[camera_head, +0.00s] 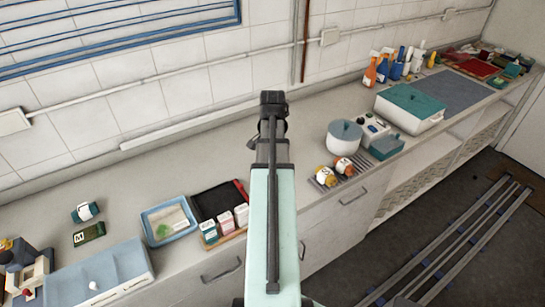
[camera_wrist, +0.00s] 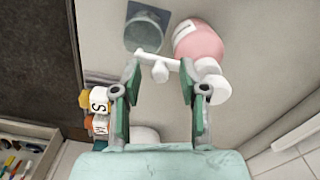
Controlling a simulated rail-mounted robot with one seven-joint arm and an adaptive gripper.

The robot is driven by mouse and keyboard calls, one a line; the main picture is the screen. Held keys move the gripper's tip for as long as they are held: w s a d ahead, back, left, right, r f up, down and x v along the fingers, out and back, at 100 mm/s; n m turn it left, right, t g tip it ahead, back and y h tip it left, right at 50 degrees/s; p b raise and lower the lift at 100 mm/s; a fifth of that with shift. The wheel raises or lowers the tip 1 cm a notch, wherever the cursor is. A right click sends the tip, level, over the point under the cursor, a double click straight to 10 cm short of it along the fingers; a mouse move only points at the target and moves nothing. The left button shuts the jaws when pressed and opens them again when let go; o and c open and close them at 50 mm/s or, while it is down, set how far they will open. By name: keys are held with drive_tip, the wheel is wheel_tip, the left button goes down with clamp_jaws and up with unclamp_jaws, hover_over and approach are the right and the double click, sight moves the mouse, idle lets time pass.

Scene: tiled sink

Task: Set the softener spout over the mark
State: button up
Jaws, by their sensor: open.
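In the wrist view a pink bottle (camera_wrist: 198,42) with a white neck and cap (camera_wrist: 212,86) lies just beyond my right finger. A white T-shaped piece (camera_wrist: 160,72), which looks like the spout, shows between my fingertips; whether it touches them I cannot tell. My gripper (camera_wrist: 159,78) is open around the white piece. In the head view my gripper (camera_head: 272,104) is over the counter, and bottle and patch are hidden.
A jar with an S label (camera_wrist: 99,102) is left of my gripper. In the head view, a white pot (camera_head: 344,138) and jars on a rack (camera_head: 337,172) stand to the right. A blue tray (camera_head: 168,222) is to the left. The back wall is close.

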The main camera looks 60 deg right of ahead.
drive_tip(key=shift+r, duration=0.1)
wheel_tip(320, 180, up, 12)
idle(0.5)
drive_tip(key=shift+w, duration=0.1)
